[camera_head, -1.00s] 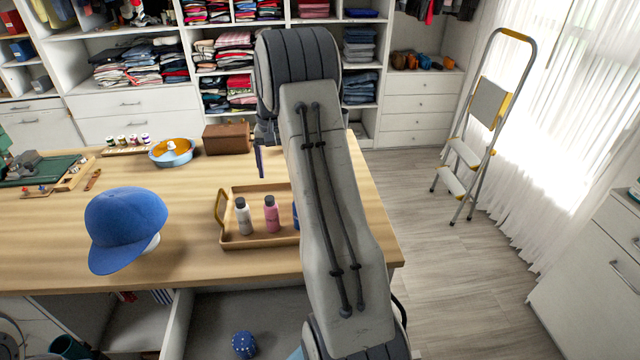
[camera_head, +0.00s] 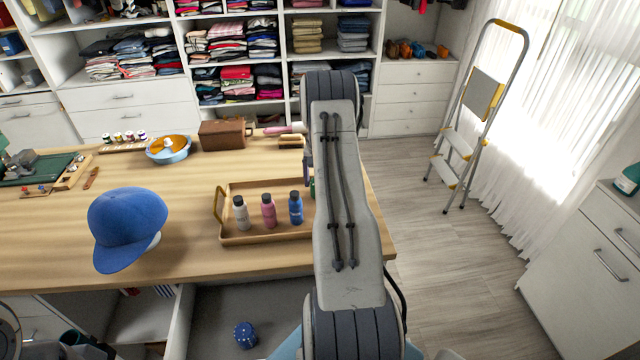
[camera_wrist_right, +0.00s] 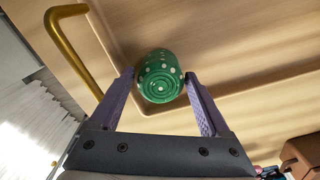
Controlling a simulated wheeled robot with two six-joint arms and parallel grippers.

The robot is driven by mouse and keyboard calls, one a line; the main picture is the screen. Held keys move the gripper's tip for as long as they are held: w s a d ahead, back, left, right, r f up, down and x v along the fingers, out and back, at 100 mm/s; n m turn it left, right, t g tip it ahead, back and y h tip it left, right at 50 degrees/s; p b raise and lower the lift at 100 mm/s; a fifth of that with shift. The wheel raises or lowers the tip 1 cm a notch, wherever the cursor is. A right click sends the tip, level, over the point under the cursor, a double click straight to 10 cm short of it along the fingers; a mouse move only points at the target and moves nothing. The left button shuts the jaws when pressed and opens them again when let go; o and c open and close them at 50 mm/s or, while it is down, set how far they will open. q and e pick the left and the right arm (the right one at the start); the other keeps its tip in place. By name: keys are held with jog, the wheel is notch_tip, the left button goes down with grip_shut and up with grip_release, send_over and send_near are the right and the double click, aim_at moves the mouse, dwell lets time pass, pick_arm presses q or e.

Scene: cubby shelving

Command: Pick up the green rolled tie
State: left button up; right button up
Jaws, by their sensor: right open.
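The green rolled tie (camera_wrist_right: 158,70), with white dots and a spiral end, sits in the wooden tray, near a corner by a gold handle in the right wrist view. My right gripper (camera_wrist_right: 160,76) is open, its purple fingertips on either side of the tie; I cannot tell whether they touch it. In the head view my right arm hides most of the tie; only a green sliver (camera_head: 312,187) shows beside the arm. The wooden tray (camera_head: 262,239) stands on the table. My left gripper is not in view.
White, pink and blue bottles (camera_head: 268,212) stand in the tray. A blue cap (camera_head: 127,225) is left of it. A brown box (camera_head: 223,133) and a blue-orange bowl (camera_head: 169,150) are behind. An open drawer below holds a blue dotted roll (camera_head: 245,335).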

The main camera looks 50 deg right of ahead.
jog(key=shift+f, duration=0.8)
jog(key=c, duration=1.1)
jog(key=shift+r, duration=0.1)
jog(key=shift+c, duration=0.2)
